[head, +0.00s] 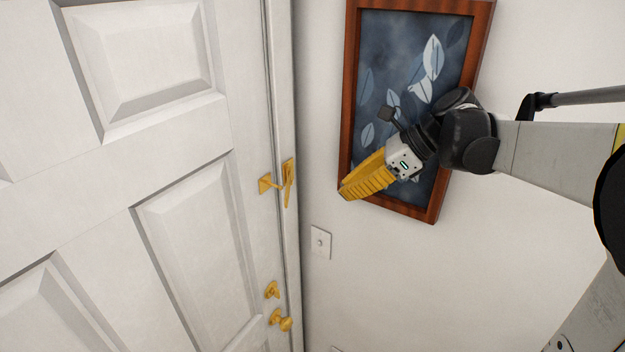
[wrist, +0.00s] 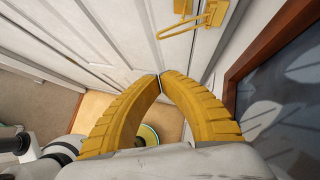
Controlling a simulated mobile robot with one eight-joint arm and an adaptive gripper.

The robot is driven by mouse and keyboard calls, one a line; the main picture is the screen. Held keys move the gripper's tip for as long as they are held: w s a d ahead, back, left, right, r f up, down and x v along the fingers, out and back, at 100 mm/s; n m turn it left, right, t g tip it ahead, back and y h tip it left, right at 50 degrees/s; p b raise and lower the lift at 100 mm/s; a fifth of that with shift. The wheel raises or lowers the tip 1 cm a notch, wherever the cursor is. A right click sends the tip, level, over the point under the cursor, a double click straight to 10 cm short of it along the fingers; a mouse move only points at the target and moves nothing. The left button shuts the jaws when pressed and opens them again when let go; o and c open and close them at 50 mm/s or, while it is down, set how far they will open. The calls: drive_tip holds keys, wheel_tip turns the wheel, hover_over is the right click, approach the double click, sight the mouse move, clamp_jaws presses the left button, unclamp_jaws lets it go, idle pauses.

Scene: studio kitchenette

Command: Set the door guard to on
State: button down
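The gold door guard has two parts side by side. One is a small piece on the white door (head: 267,184), and the other is an upright bar piece on the door frame (head: 288,181). In the wrist view the door guard (wrist: 213,14) is at the top, partly cut off, with a thin bar angled out over the door. My gripper (head: 345,193) has yellow ribbed fingers and is to the right of the guard, apart from it, in front of the wall. In the wrist view the fingertips (wrist: 160,75) meet with nothing between them.
A wood-framed leaf picture (head: 435,208) hangs on the wall behind my gripper. A light switch (head: 320,242) is below it. A gold deadbolt (head: 272,290) and a doorknob (head: 281,320) are lower on the door. A round greenish object (wrist: 148,135) is on the floor below.

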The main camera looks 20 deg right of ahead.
drive_tip(key=a+r+p+x, duration=0.2)
drive_tip(key=p+x, duration=0.1)
drive_tip(key=x, duration=0.9)
drive_tip(key=shift+w, duration=0.5)
drive_tip(key=shift+a+f, duration=0.1)
drive_tip(key=shift+a, duration=0.15)
drive_tip(key=shift+a+m, duration=0.4)
drive_tip(key=shift+a, duration=0.05)
